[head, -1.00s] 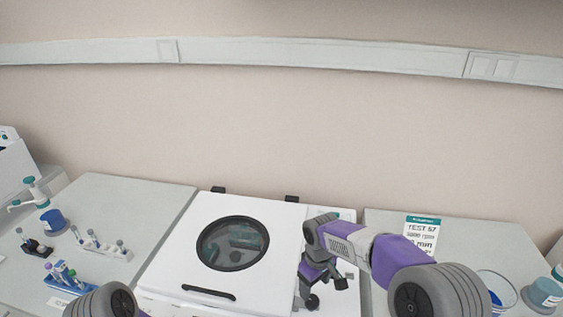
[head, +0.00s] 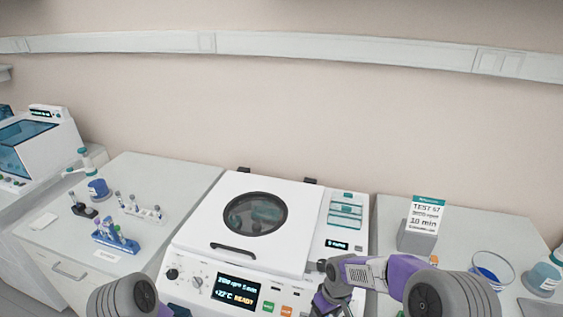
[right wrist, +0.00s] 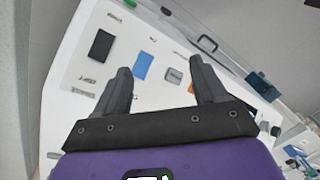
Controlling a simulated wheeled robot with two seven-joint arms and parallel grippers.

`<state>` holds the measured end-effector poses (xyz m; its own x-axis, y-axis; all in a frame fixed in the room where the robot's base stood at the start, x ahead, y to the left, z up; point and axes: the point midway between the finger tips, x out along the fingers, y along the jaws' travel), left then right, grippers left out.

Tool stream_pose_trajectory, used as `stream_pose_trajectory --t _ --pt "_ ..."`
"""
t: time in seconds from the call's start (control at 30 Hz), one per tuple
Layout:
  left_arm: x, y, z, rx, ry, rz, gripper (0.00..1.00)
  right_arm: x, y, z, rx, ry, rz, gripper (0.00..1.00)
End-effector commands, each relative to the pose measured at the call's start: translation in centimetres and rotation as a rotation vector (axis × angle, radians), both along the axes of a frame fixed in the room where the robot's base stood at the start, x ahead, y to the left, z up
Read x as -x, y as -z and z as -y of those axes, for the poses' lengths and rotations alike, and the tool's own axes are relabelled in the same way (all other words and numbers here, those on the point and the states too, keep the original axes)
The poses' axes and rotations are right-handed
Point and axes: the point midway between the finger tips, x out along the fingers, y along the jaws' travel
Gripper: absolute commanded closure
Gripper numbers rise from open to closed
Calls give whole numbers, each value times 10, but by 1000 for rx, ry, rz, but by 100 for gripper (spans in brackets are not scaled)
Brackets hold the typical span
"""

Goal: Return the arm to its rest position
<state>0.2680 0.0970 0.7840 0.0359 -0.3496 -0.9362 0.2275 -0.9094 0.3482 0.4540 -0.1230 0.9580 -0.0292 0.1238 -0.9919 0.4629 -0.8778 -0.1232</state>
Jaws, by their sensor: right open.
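My right arm (head: 375,275) comes in from the lower right of the head view, bent in front of the right side of the centrifuge. Its gripper is low and mostly cut off by the bottom edge there. In the right wrist view my right gripper (right wrist: 160,88) is open, with two dark fingers apart and nothing between them. Behind the fingers is the white front panel of a machine. Only a rounded grey link of my left arm (head: 125,298) shows at the lower left of the head view; the left gripper is out of frame.
The white centrifuge (head: 202,222) has its lid down and its display lit. A blue tube rack (head: 115,240) and a white rack (head: 140,210) stand on the left counter. A sign (head: 426,214), a glass bowl (head: 491,272) and a jar (head: 543,279) are at right.

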Motion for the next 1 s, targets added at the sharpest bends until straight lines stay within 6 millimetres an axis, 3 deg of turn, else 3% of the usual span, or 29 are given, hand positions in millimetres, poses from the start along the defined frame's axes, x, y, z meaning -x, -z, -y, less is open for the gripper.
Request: stream_pose_trajectory --t 0.23,0.4,0.5,0.63,0.8,1.0 --pt "1 0 0 1 1 -3 50 50 82 -12 -111 176 -50 29" --pt "1 0 0 0 1 -2 50 111 139 -22 -190 398 -94 29" --pt "1 0 0 0 1 -2 50 150 160 -25 -216 543 -115 29" --pt "1 0 0 1 1 -3 50 192 174 -27 -224 702 -130 29" --pt "2 27 0 1 1 -3 50 189 200 -26 -226 710 -114 29" --pt "1 29 0 1 1 -3 50 188 202 -26 -225 708 -112 29"
